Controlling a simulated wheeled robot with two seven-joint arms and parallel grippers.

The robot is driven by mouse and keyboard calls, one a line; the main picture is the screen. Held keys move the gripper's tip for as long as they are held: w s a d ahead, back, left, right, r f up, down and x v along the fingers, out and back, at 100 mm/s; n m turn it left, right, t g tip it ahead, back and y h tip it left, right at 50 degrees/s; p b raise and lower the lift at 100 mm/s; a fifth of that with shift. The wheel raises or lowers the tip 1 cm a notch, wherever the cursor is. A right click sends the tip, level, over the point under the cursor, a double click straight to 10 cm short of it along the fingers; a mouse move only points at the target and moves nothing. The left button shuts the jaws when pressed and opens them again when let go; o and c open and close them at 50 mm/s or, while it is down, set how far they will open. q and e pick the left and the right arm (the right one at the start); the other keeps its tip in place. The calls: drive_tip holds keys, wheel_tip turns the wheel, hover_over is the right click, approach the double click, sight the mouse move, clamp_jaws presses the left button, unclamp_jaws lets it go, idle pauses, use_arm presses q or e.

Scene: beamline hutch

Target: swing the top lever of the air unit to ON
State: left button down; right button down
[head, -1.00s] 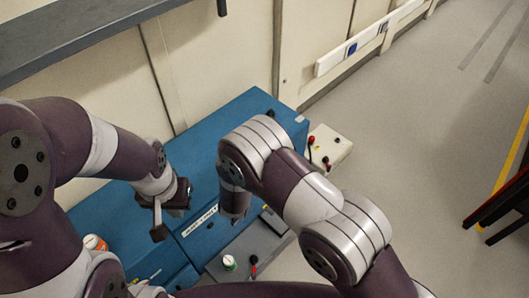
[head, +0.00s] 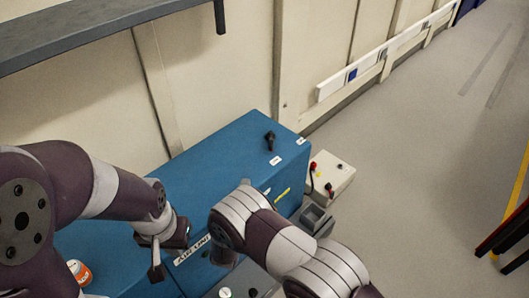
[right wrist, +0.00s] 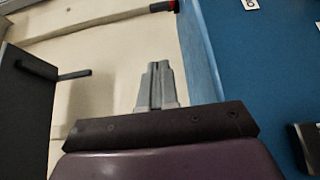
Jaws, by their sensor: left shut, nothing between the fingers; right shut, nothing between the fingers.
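The air unit (head: 215,150) is a long blue box against the wall, with a lettered label on its front edge. Its black top lever (head: 270,140) stands near the far right end of the top, beside two small white tags too small to read. My left gripper (head: 156,272) is shut and empty over the near front edge, well apart from the lever. My right gripper is mostly hidden behind its own arm in the head view. In the right wrist view, my right gripper (right wrist: 157,82) is shut and empty beside a blue face (right wrist: 255,60), touching nothing visible.
A pale box (head: 330,175) with a red-knobbed lever stands right of the unit. A grey tray (head: 315,218) is at its front. An orange-and-white container (head: 79,272) stands at the left. A dark shelf (head: 100,35) overhangs the left.

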drive_tip(key=b, duration=0.4)
approach(270, 143)
drive_tip(key=w+a, duration=0.2)
drive_tip(key=w, duration=0.1)
drive_tip(key=w+a, duration=0.1)
drive_tip(key=shift+w+a+f, duration=0.15)
drive_tip(key=shift+f, duration=0.2)
drive_tip(key=w+d, duration=0.1)
drive_tip(key=w+d+b, duration=0.1)
drive_tip(key=shift+w+d+r, duration=0.15)
drive_tip(key=shift+d, duration=0.2)
drive_tip(key=shift+w+d, duration=0.2)
drive_tip(key=shift+d, duration=0.15)
drive_tip(key=shift+r, duration=0.1)
drive_tip(key=shift+d, duration=0.2)
drive_tip(key=shift+d+n+y, duration=0.1)
drive_tip(key=shift+n+y, duration=0.2)
drive_tip(key=shift+y, duration=0.1)
drive_tip(key=shift+s+d+n+y+p, duration=0.1)
drive_tip(key=shift+d+n+y+p, duration=0.5)
drive_tip(key=shift+y, duration=0.2)
